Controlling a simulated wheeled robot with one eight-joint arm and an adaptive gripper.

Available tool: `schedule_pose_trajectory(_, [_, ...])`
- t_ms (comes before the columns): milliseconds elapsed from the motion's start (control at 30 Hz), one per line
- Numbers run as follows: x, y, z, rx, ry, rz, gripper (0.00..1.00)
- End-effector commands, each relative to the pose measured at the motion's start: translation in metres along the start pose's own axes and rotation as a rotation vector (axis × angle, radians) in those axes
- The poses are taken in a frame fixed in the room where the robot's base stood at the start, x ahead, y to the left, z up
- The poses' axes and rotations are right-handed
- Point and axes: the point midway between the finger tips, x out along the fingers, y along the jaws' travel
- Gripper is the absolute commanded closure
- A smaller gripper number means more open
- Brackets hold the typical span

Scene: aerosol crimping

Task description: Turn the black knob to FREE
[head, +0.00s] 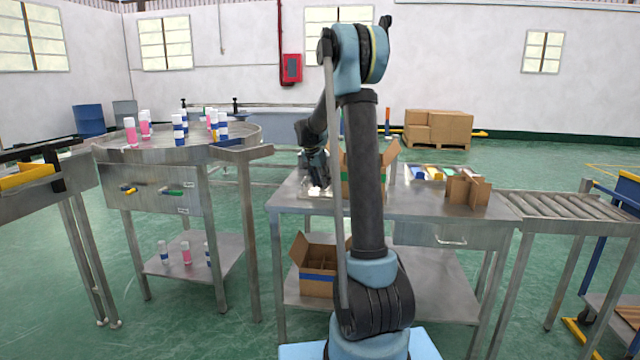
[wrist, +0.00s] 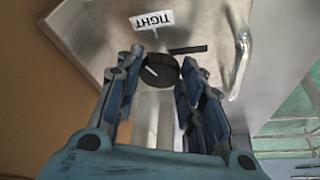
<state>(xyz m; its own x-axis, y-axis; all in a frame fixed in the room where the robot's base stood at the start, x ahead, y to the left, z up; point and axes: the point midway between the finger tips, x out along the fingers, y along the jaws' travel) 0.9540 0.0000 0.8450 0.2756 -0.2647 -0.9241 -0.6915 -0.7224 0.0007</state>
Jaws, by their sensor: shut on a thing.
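The black knob (wrist: 162,70) sits on a metal plate (wrist: 205,20) in the wrist view. It is round, with a short white line across its face, slanting from upper left to lower right. A white label reading TIGHT (wrist: 152,20) appears upside down just above it. No FREE label is readable. My gripper (wrist: 160,76) has one finger on each side of the knob and is shut on it. In the head view my gripper (head: 317,180) is low over the middle table, and the knob cannot be made out there.
A dark strip (wrist: 188,49) lies beside the knob. A curved metal handle (wrist: 241,62) is to its right, and a brown surface (wrist: 40,110) fills the left. In the head view, an open cardboard box (head: 362,170) stands close beside my gripper on the metal table (head: 420,207).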

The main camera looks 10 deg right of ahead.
Motion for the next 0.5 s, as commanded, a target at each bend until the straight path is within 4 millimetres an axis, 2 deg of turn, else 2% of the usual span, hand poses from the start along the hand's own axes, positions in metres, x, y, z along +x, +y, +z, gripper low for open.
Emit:
schedule_pose_trajectory(200, [0.0002,0.0014,-0.0011,-0.115,0.001,-0.049,0.88])
schedule_pose_trajectory(500, [0.0002,0.002,-0.0011,-0.195,0.001,-0.082,0.88])
